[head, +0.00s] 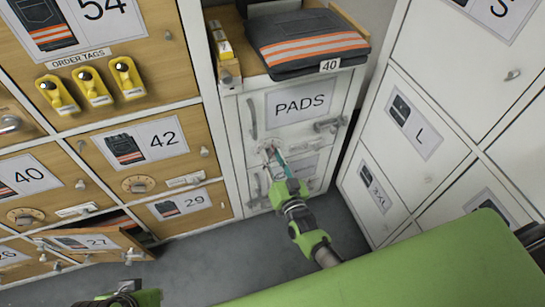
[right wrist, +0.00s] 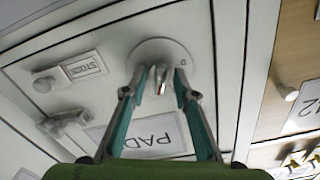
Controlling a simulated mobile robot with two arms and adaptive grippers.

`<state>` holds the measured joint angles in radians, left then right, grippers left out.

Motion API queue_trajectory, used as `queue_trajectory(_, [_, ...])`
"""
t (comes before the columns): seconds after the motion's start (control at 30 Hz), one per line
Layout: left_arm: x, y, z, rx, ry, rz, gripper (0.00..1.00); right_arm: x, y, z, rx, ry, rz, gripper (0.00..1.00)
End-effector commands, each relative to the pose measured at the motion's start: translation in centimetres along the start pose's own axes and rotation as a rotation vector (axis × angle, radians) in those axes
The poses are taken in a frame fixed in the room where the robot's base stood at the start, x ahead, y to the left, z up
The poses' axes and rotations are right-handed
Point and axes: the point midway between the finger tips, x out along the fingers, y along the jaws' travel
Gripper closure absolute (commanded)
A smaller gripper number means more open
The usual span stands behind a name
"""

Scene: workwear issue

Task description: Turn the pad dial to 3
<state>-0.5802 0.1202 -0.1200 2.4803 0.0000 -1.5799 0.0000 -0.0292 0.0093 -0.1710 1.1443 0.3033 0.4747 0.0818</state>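The pad dial (right wrist: 164,50) is a round pale plate with a small metallic knob (right wrist: 162,78) on the white PADS cabinet (head: 235,125). A small mark shows at the plate's right side in the right wrist view; the setting cannot be read. My right gripper (right wrist: 161,72) has its two teal fingers apart, one on each side of the knob, with gaps visible. In the head view the right gripper (head: 274,153) reaches the cabinet front below the PADS label (head: 300,102) and mostly hides the dial. My left gripper (head: 122,299) shows only partly at the bottom left edge.
Folded dark trousers with orange bands (head: 308,40) lie on the cabinet, tagged 40. A latch handle (head: 330,124) sticks out right of the dial. Wooden lockers (head: 150,150) stand left, one drawer 27 (head: 95,242) ajar. White lockers (head: 425,110) stand right.

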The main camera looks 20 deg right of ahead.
Motion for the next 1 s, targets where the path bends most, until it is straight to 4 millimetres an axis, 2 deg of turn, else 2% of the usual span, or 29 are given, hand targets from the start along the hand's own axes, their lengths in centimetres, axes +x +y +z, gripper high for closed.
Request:
queue_trajectory(0.13, [0.0, 0.0, 0.0, -0.001, 0.0, 0.001, 1.0, -0.3, 0.0, 0.0, 0.0, -0.001, 0.0, 0.73])
queue_trajectory(0.27, [0.0, 0.0, 0.0, -0.001, 0.0, 0.001, 1.0, -1.7, 0.1, 0.1, 0.0, -0.002, 0.001, 0.73])
queue_trajectory(0.6, [0.0, 0.0, 0.0, 0.0, 0.0, 0.0, 1.0, -8.7, 0.1, 0.1, -0.001, -0.004, 0.001, 0.73])
queue_trajectory(0.7, [0.0, 0.0, 0.0, 0.0, 0.0, 0.0, 1.0, -10.3, 0.0, 0.1, -0.001, -0.002, 0.0, 0.73])
queue_trajectory(0.83, [0.0, 0.0, 0.0, 0.0, 0.0, 0.0, 1.0, -11.5, 0.0, 0.1, -0.001, -0.001, 0.0, 0.73])
queue_trajectory(1.0, [0.0, 0.0, 0.0, 0.0, 0.0, 0.0, 1.0, -12.0, 0.0, 0.0, 0.0, 0.0, -0.001, 0.73])
